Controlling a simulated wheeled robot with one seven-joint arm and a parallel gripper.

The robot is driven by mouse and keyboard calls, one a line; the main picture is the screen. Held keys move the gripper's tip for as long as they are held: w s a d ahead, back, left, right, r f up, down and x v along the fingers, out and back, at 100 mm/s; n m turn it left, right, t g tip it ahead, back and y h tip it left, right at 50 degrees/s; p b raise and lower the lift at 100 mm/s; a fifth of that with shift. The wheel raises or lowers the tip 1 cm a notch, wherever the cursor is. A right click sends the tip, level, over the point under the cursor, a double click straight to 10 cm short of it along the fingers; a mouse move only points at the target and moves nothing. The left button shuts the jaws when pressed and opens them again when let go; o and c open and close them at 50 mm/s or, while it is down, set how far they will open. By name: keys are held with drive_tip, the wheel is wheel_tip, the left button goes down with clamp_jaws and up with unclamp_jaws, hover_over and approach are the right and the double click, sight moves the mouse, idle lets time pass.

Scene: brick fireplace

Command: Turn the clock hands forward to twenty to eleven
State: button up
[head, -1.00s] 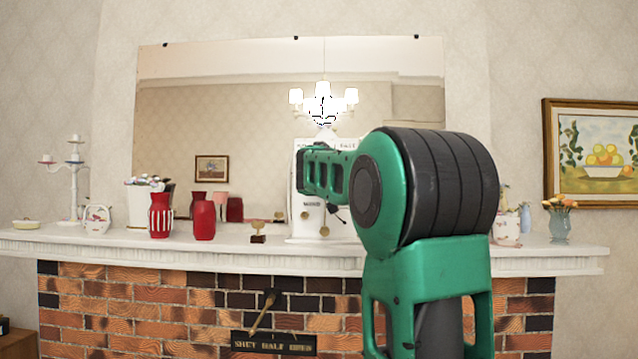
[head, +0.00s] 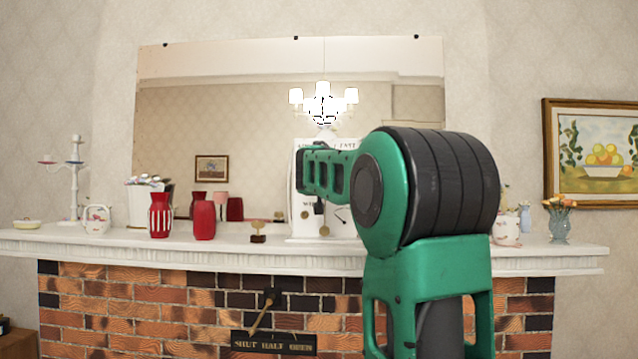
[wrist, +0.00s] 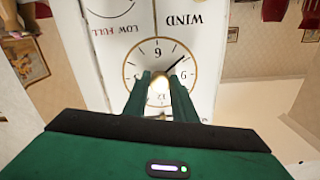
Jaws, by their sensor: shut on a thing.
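A white clock (head: 297,222) stands on the mantel, mostly hidden by my arm in the head view. In the wrist view the clock dial (wrist: 133,72) is upside down, 6 at top and 12 at bottom. One dark hand (wrist: 177,63) points up and right, between 6 and 9, around 8. Any other hand is hidden or unclear. The fingers cover part of the dial's lower half.
The clock case carries WIND and LOW FULL markings. Red vases (head: 205,221), a small wooden stand (head: 258,232) and a white teapot (head: 97,218) stand to the left on the mantel (head: 110,241). A flower vase (head: 560,224) stands to the right. A mirror (head: 225,120) hangs behind.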

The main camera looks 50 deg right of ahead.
drive_tip(key=shift+w+a+r+m, duration=0.1)
drive_tip(key=shift+r+m, duration=0.05)
drive_tip(key=shift+m, duration=0.35)
drive_tip(key=o, duration=1)
drive_tip(key=shift+o, duration=0.2)
drive_tip(key=v, duration=1)
drive_tip(key=shift+s+a, duration=0.2)
drive_tip(key=shift+s, duration=0.05)
